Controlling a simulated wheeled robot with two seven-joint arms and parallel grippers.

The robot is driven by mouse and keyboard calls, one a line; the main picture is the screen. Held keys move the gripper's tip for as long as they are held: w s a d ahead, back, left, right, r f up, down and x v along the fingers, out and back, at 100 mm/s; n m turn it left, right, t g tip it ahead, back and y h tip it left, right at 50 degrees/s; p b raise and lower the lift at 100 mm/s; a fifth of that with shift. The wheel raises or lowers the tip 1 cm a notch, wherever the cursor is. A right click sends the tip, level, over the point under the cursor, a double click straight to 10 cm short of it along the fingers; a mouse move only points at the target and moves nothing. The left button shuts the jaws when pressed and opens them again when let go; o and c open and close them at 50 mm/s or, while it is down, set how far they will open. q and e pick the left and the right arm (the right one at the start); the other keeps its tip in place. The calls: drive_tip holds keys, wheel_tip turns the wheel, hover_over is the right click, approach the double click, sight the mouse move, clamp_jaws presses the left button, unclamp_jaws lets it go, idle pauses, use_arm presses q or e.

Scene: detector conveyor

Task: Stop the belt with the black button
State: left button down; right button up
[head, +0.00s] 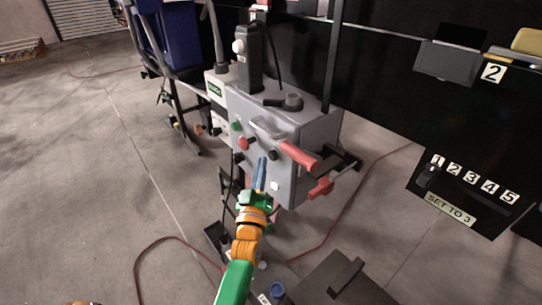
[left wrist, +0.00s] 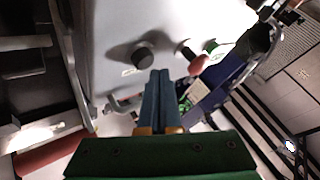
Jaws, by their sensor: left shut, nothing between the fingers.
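A grey control box (head: 306,132) stands ahead of me with several buttons on its front. A black button (head: 273,155) sits right of the red button (head: 244,143), and another dark knob (head: 239,157) sits below the red one. The left wrist view shows a round black button (left wrist: 143,56) on the grey face, just beyond my fingertips. I cannot tell which of the two dark ones it is. My left gripper (head: 262,161) has its blue fingers together and empty, pointing at the box front; the fingers also show in the left wrist view (left wrist: 161,76). Contact is not visible.
A green button (head: 236,126) is above the red one, and a white one (head: 275,185) is lower. A red handle (head: 298,155) juts out on the right. A black panel (head: 465,190) with numbers stands farther right. Floor at left is mostly clear.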

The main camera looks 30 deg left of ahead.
use_arm(q)
drive_tip(key=s+p, duration=0.1)
drive_tip(key=s+a, duration=0.1)
drive_tip(key=s, duration=0.1)
drive_tip(key=s+a+p, duration=0.1)
drive_tip(key=shift+s+p, duration=0.3)
drive_tip(key=shift+s, duration=0.05)
idle(0.6)
drive_tip(key=s+d+f+m+g+h+p, duration=0.1)
drive_tip(key=s+d+f+m+g+h, duration=0.15)
drive_tip(key=f, duration=0.45)
drive_tip(key=s+d+f+m+g+h+p, duration=0.1)
drive_tip(key=s+d+f+m+g+h, duration=0.15)
drive_tip(key=f, duration=0.45)
drive_tip(key=s+d+f+m+g+h+p, duration=0.1)
drive_tip(key=d+f+g+h, duration=0.2)
drive_tip(key=f, duration=0.5)
drive_tip(key=s+d+f+m+g+p, duration=0.1)
drive_tip(key=s+f+m+g, duration=0.2)
drive_tip(key=s, duration=1.2)
drive_tip(key=s+d+f+m+g+p, duration=0.1)
drive_tip(key=s+f+m+g, duration=0.2)
drive_tip(key=s+f+g, duration=0.5)
drive_tip(key=s+f, duration=0.3)
drive_tip(key=s, duration=0.5)
drive_tip(key=shift+d+p, duration=0.2)
drive_tip(key=shift+p, duration=0.15)
